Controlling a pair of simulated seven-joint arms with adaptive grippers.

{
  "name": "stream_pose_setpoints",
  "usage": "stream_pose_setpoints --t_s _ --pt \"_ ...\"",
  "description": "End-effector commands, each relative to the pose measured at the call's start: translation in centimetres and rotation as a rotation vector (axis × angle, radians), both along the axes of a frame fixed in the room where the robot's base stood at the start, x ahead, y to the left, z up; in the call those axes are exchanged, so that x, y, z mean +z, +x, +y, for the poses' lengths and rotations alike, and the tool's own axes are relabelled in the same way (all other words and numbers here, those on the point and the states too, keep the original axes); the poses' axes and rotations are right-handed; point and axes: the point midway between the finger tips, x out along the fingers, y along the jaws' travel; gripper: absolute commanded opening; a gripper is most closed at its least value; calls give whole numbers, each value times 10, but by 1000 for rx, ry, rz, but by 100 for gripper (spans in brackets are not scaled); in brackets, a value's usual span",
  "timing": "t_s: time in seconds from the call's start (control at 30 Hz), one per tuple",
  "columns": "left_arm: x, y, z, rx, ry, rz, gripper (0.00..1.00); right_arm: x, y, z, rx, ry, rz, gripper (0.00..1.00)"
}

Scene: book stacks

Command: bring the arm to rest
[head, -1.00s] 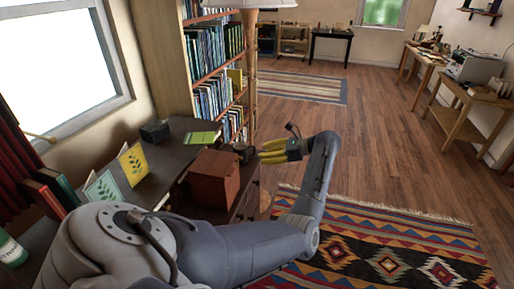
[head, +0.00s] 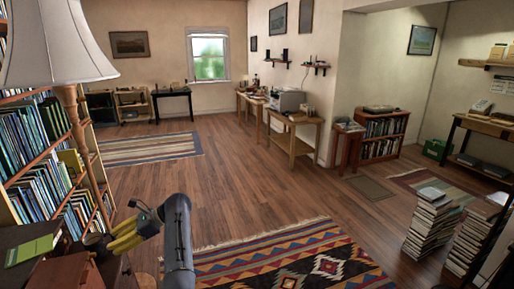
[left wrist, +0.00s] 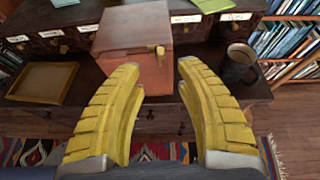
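My left gripper (head: 128,234), with yellow fingers, is at the lower left of the head view, in front of the dark cabinet. It also shows in the left wrist view (left wrist: 160,72), where its fingers are spread with nothing between them. A reddish-brown box (left wrist: 135,45) with a brass clasp lies beyond the fingertips, apart from them. In the head view the box (head: 65,272) is partly cut off. My right gripper is not in view.
The dark cabinet (left wrist: 205,100) carries a mug (left wrist: 240,62) and a wooden tray (left wrist: 42,80). A lamp (head: 60,45) and bookshelf stand at the left. Book stacks (head: 432,222) stand at the right. The wooden floor beyond the patterned rug (head: 285,265) is largely clear.

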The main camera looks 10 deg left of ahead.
Motion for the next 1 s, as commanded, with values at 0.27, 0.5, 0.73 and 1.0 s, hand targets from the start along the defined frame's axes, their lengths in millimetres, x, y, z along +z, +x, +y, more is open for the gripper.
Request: stream_pose_setpoints --t_s 0.27,0.5,0.73,1.0 --pt "-17 -22 38 0 3 2 35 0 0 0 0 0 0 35" --pt "-29 -35 61 0 1 1 35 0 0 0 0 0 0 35" --pt "-31 -36 67 0 -17 29 35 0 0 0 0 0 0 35" --pt "-32 -35 67 -1 -27 46 35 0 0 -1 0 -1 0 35"
